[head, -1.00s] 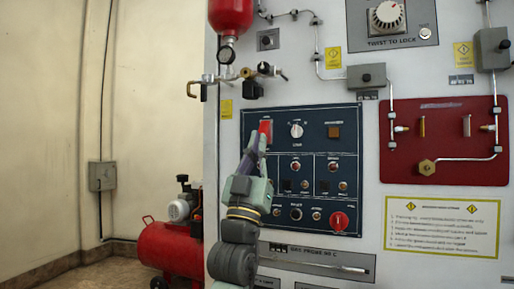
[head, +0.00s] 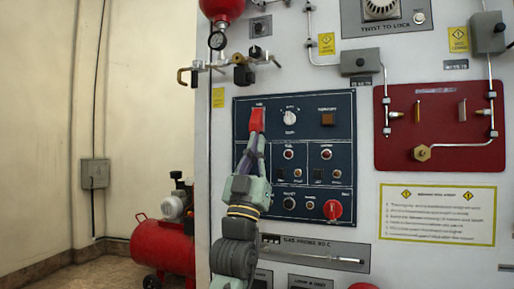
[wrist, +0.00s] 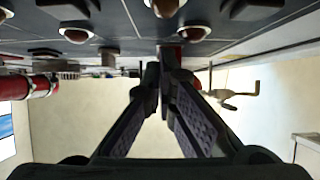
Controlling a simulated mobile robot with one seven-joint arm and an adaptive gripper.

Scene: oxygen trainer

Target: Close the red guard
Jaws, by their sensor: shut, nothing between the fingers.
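The red guard (head: 257,119) is at the upper left of the dark blue control panel (head: 318,151). In the head view it shows as an upright red block. I cannot tell its exact angle. My gripper (head: 256,139) is shut and empty, with its fingertips at the lower edge of the guard. I cannot tell whether they touch it. In the wrist view the shut fingertips (wrist: 166,62) are close to the panel face, and a small patch of red shows behind them.
Several small buttons and a red knob (head: 333,210) are lower down. Pipes and valves (head: 240,70) jut out above the panel. A red compressor (head: 163,247) stands left.

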